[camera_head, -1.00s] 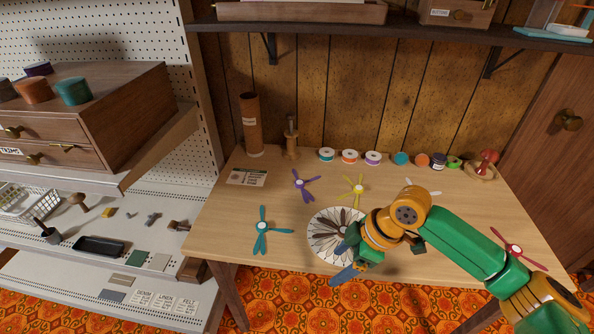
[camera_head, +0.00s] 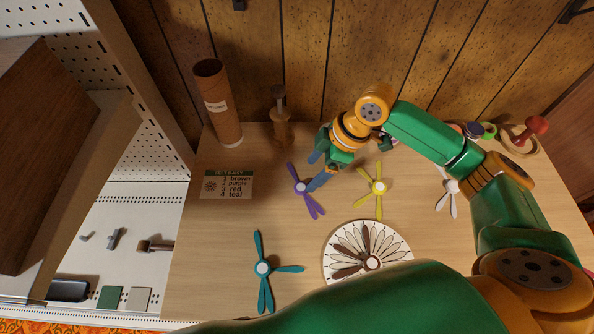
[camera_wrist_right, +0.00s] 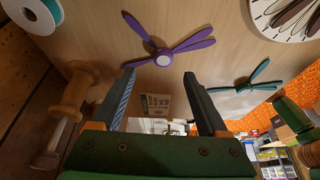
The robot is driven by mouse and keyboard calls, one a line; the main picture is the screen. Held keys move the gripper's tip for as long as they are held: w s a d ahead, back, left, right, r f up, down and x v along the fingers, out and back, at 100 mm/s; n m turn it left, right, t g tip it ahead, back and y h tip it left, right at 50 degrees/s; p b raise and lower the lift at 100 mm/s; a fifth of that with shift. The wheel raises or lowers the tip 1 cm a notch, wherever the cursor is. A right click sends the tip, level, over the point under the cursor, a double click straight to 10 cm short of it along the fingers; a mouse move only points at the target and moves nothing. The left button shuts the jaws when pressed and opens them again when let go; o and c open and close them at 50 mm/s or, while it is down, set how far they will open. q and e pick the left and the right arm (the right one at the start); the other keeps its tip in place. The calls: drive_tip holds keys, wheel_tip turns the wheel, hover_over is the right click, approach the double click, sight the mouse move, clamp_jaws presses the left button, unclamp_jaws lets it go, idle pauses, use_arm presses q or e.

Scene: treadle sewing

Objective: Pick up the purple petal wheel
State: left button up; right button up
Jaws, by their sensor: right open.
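The purple petal wheel (camera_head: 301,187) lies flat on the table, left of the yellow wheel. It has a pale round hub and purple petals. My right gripper (camera_head: 316,171) is just above it and at its right side, with the fingers pointing down toward it. In the right wrist view the wheel (camera_wrist_right: 163,58) lies just beyond the fingertips. My right gripper (camera_wrist_right: 158,75) is open there and nothing is between its fingers. The hub lines up roughly with the gap. I cannot tell the exact height above the table. My left gripper is not in view.
A yellow wheel (camera_head: 379,187), a teal wheel (camera_head: 262,269) and a white wheel (camera_head: 452,186) lie nearby. A round patterned disc (camera_head: 395,241) holds brown petals. A card (camera_head: 226,186), a cardboard tube (camera_head: 217,105) and a wooden spindle (camera_head: 281,130) are behind and left.

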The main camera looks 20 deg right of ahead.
sight(302, 187)
drive_tip(key=x, duration=0.5)
drive_tip(key=shift+s+f, duration=0.25)
drive_tip(key=shift+s, duration=0.15)
drive_tip(key=shift+w+f, duration=0.1)
drive_tip(key=shift+w, duration=0.05)
clamp_jaws()
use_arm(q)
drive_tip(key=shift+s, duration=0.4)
